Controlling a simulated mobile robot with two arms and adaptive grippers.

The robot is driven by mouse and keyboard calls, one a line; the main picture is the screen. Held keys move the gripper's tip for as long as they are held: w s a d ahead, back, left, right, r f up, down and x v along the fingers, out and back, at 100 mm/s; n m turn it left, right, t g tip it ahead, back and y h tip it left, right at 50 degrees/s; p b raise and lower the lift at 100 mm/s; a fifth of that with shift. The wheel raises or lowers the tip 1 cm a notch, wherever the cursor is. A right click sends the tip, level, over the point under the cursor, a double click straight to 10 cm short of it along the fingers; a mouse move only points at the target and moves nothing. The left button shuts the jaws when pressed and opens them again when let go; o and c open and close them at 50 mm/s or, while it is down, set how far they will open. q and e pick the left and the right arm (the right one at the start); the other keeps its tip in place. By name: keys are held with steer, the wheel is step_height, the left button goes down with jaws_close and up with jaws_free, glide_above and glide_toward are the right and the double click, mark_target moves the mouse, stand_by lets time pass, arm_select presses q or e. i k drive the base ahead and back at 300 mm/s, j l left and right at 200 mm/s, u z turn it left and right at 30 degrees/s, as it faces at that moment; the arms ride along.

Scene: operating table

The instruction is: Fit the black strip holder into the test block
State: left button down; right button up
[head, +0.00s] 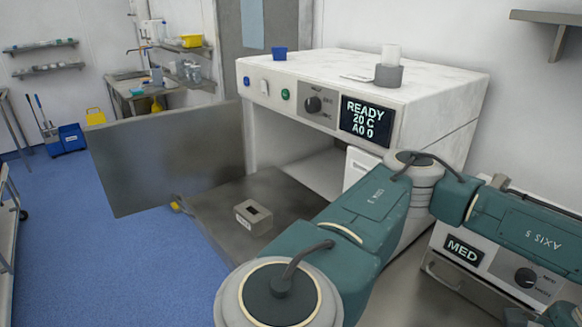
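A small grey block (254,216) with a dark rectangular opening in its top and a label on its front sits on the grey surface in front of the machine. It looks like the test block, and I see nothing standing in its opening. I cannot make out the black strip holder. My teal arm links cross the lower right of the head view and hide part of the machine front and of the surface. Neither of my grippers shows in the head view.
The white machine (300,65) reads READY, with its door (165,155) swung open at left. A blue cup (279,53) and a white roll in a grey ring (389,75) stand on top. A unit marked MED (462,251) is at right. The grey surface (210,215) around the block is clear.

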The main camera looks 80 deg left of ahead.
mark_target(253, 222)
steer(key=u, duration=2.05)
